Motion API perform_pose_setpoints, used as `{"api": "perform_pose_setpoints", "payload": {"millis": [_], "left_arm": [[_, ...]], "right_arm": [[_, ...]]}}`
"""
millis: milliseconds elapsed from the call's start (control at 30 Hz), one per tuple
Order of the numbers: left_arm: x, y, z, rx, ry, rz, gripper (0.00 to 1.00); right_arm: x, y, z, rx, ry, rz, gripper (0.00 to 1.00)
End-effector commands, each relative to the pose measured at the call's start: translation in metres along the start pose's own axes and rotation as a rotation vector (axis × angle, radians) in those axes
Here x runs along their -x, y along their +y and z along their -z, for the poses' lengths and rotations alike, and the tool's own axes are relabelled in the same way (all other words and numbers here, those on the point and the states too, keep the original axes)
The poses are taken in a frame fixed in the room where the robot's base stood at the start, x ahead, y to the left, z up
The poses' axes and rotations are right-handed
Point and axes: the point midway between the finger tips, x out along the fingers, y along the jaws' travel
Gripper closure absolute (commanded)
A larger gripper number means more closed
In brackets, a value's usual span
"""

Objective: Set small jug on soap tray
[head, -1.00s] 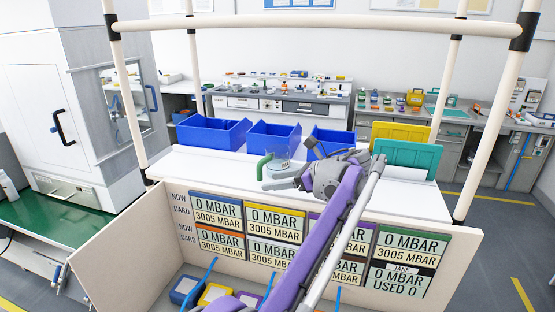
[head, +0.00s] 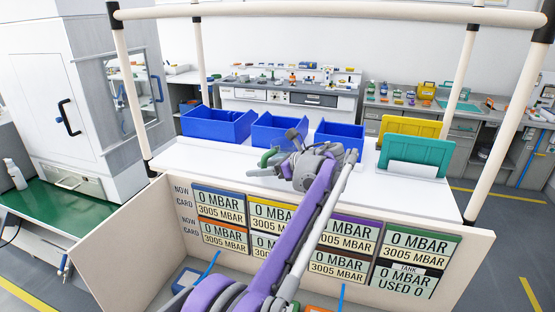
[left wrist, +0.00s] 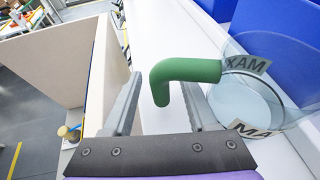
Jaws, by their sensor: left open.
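The small jug is clear, with a green handle (head: 268,157). In the head view it stands on the white counter, its body mostly hidden behind my left gripper (head: 245,178). In the left wrist view the jug's clear body (left wrist: 245,98) with "MAX" labels stands at the right, and its green handle (left wrist: 185,70) reaches in between my open left fingers. I cannot tell whether either finger touches the handle. My right gripper is not in view. I cannot make out a soap tray.
Blue bins (head: 218,126) line the back of the white counter (head: 205,157). Yellow and teal panels (head: 415,155) stand at its right. Cream posts and a top rail (head: 330,14) frame it. A green mat (head: 60,215) with a white bottle (head: 15,174) lies at left.

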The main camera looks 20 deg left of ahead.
Motion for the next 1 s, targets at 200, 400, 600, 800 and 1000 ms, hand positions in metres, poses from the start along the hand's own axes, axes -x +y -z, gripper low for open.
{"api": "perform_pose_setpoints", "payload": {"millis": [200, 400, 600, 800, 1000], "left_arm": [[-0.0182, 0.0002, 0.0, 0.0, 0.0, 0.001, 0.42], [-0.0177, 0.0002, 0.0002, 0.0, 0.0, 0.001, 0.53], [-0.0175, 0.0002, 0.0002, 0.0, 0.0, 0.001, 0.89], [-0.0175, 0.0001, 0.0002, 0.0, 0.0, 0.001, 1.0], [-0.0174, 0.0001, 0.0003, 0.0, 0.0, 0.001, 1.0]], "right_arm": [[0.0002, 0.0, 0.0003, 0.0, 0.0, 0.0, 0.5], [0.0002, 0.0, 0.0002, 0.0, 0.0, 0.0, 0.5], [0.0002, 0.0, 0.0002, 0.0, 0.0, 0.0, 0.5], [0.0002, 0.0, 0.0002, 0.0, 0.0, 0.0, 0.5], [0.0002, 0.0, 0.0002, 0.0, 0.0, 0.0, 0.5]]}}
